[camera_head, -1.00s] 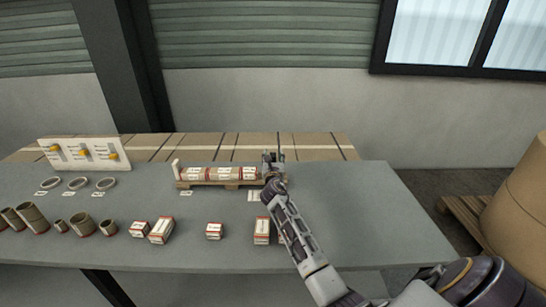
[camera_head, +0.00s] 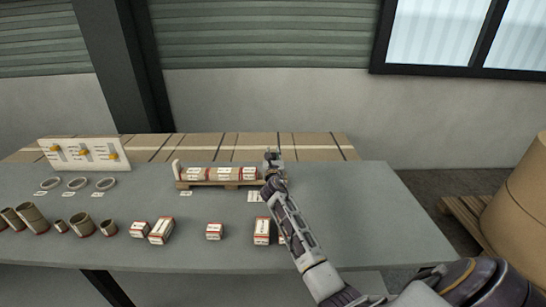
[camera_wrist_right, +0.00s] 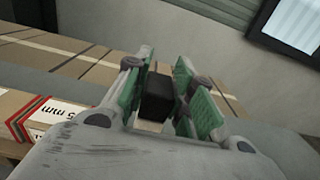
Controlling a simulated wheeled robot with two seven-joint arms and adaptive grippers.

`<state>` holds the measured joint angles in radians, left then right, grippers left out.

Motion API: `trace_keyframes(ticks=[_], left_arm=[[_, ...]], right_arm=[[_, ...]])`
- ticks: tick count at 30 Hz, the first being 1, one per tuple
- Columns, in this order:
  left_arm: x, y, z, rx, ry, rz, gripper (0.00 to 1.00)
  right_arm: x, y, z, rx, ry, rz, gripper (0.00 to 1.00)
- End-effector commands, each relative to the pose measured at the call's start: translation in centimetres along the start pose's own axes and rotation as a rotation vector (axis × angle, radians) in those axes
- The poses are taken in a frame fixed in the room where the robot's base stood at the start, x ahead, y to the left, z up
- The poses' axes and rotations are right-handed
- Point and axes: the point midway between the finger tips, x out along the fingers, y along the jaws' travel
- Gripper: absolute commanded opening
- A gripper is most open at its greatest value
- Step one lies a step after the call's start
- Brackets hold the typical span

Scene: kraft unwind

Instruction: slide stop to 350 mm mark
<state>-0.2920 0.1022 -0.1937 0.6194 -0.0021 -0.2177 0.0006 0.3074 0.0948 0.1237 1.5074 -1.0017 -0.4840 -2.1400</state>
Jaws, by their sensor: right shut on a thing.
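My right gripper (camera_head: 273,159) is at the right end of a low wooden rack (camera_head: 222,184) at the back of the table. In the right wrist view, its green-padded fingers (camera_wrist_right: 163,98) are shut on a black block (camera_wrist_right: 156,97), which seems to be the stop. A pale piece shows just below the block. Several white, red-edged boxes (camera_head: 222,174) lie in a row on the rack, left of the gripper. A pale upright post (camera_head: 176,167) stands at the rack's left end. No 350 mm mark is legible. My left gripper is not in view.
A white board (camera_head: 85,150) with yellow knobs stands at the back left, with pale rings (camera_head: 77,183) before it. Brown tubes (camera_head: 32,218) and small boxes (camera_head: 161,230) line the front. The grey table (camera_head: 370,220) is clear at the right.

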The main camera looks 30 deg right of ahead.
Motion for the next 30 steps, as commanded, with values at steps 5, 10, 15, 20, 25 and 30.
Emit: trace_keyframes(ticks=[5, 10, 15, 20, 25, 30], left_arm=[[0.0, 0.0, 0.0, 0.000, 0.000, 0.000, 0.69], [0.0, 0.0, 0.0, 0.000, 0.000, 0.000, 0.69], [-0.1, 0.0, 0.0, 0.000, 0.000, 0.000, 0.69], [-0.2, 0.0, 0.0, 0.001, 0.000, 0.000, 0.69], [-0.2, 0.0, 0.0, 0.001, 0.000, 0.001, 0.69], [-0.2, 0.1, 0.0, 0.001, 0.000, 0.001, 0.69]], right_arm=[[0.0, 0.0, 0.0, 0.000, 0.000, 0.000, 0.00], [0.0, 0.6, 0.0, 0.001, 0.000, 0.002, 0.00], [0.0, 2.5, 0.0, 0.000, 0.000, 0.007, 0.00], [0.0, 4.4, 0.1, 0.001, 0.000, 0.007, 0.00], [-0.1, 5.2, 0.0, 0.000, -0.001, 0.005, 0.00], [-0.1, 5.2, 0.0, 0.000, -0.001, 0.004, 0.00]])
